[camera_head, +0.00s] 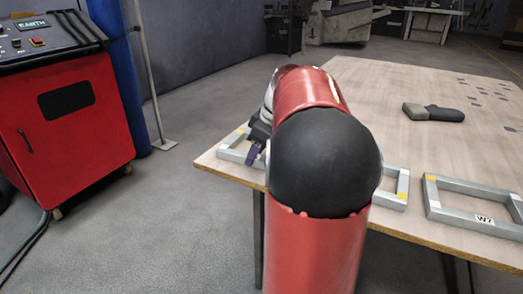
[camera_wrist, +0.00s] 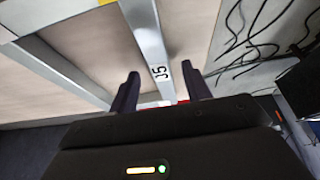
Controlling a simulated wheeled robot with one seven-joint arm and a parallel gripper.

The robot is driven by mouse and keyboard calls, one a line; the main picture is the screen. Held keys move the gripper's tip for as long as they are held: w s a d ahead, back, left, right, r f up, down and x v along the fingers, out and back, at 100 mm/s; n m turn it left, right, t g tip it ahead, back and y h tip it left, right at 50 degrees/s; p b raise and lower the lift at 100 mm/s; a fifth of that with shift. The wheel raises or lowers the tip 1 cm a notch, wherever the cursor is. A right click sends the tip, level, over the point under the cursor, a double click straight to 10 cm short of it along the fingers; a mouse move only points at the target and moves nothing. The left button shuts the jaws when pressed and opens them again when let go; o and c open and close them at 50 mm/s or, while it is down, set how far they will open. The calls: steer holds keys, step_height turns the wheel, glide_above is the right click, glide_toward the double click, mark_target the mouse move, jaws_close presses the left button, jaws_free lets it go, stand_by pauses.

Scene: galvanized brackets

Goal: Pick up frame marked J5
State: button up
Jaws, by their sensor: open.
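The galvanized frame marked J5 (camera_wrist: 148,40) shows in the wrist view, with the black J5 label on its bar between my fingertips. My gripper (camera_wrist: 160,70) is open, one dark finger on each side of that bar. Whether the fingers touch the bar or how deep they reach cannot be told. In the head view, my gripper (camera_head: 256,148) is at the table's left corner, over a grey frame (camera_head: 236,153) with a yellow corner mark. My arm hides much of this frame, and its label does not show there.
The wooden table (camera_head: 445,150) also holds a partly hidden frame (camera_head: 399,187), a frame marked W7 (camera_head: 460,214) and a dark handheld tool (camera_head: 433,112). A red welding cabinet (camera_head: 75,130) stands at the left. Black cables (camera_wrist: 255,40) lie on the floor in the wrist view.

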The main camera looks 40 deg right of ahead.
steer(key=shift+w+a+f, duration=0.15)
steer(key=shift+w+f, duration=0.05)
steer(key=shift+f, duration=0.3)
jaws_close()
steer(key=shift+r, duration=0.1)
